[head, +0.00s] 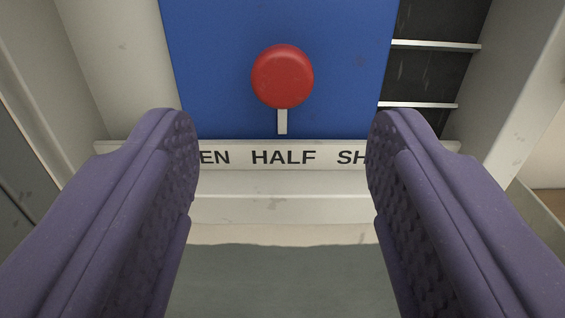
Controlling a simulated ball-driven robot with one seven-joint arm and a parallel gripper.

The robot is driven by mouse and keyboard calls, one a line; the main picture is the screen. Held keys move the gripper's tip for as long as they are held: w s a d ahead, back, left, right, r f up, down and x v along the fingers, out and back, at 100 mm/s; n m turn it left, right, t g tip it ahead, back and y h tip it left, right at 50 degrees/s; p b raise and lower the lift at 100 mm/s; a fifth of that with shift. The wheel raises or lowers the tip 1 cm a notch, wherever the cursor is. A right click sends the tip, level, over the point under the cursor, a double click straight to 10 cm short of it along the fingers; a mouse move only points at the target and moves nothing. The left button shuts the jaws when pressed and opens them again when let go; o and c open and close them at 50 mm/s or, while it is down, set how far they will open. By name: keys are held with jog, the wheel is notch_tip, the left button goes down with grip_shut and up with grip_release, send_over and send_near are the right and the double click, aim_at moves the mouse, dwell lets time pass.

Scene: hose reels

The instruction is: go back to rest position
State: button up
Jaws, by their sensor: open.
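My gripper (283,135) shows as two purple padded fingers, one at the left and one at the right of the head view. It is open, with a wide gap and nothing between the fingers. Beyond the gap, a round red knob (282,76) stands in front of a blue panel (210,60). A short pale pointer (282,122) hangs below the knob, above the word HALF. Neither fingertip appears to touch the knob.
Pale frame walls (115,60) flank the blue panel at left and right. A dark opening with light horizontal bars (430,75) is at the panel's right. A pale ledge (283,208) runs below the label, with a grey-green surface (283,280) under it.

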jog(key=shift+s, duration=0.7)
jog(key=shift+f, duration=0.1)
